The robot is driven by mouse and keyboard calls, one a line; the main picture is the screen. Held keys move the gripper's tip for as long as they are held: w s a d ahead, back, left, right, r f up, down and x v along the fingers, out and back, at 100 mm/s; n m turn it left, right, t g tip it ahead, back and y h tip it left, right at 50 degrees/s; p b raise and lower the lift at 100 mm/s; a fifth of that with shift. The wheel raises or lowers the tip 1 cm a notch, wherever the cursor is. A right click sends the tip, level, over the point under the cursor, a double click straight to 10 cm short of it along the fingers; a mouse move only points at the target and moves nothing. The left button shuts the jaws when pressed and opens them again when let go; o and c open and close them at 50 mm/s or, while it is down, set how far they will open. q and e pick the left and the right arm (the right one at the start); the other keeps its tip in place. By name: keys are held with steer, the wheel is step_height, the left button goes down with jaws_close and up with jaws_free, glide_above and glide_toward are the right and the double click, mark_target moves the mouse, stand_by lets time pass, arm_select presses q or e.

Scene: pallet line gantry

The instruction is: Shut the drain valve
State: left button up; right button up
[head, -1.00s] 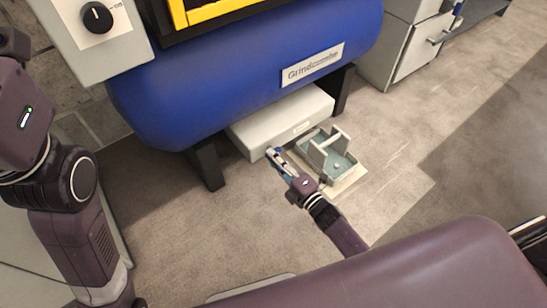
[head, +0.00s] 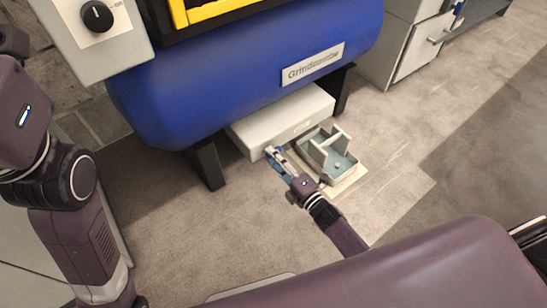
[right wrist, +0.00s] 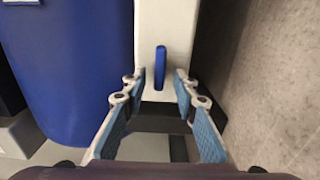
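The drain valve's blue handle (right wrist: 160,68) shows in the right wrist view as a narrow upright bar against a pale housing (right wrist: 178,30). In the head view only a small blue bit of the handle (head: 280,150) shows beside my fingertips, at the front of the pale box under the blue tank. My right gripper (head: 273,154) is open and empty. In the right wrist view its two blue-padded fingers (right wrist: 158,85) stand apart, with the handle lined up between and just beyond their tips. I see no contact. My left arm shows at the left, but its gripper is out of view.
The blue tank (head: 235,85) on dark legs (head: 207,164) stands above the pale box (head: 290,120). A grey-green open tray (head: 340,166) stands on the floor right of my right gripper. A control panel (head: 75,50) with a black knob is upper left. Floor to the right is clear.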

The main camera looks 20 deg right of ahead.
steer(key=shift+s, duration=0.1)
steer(key=v, duration=1.2)
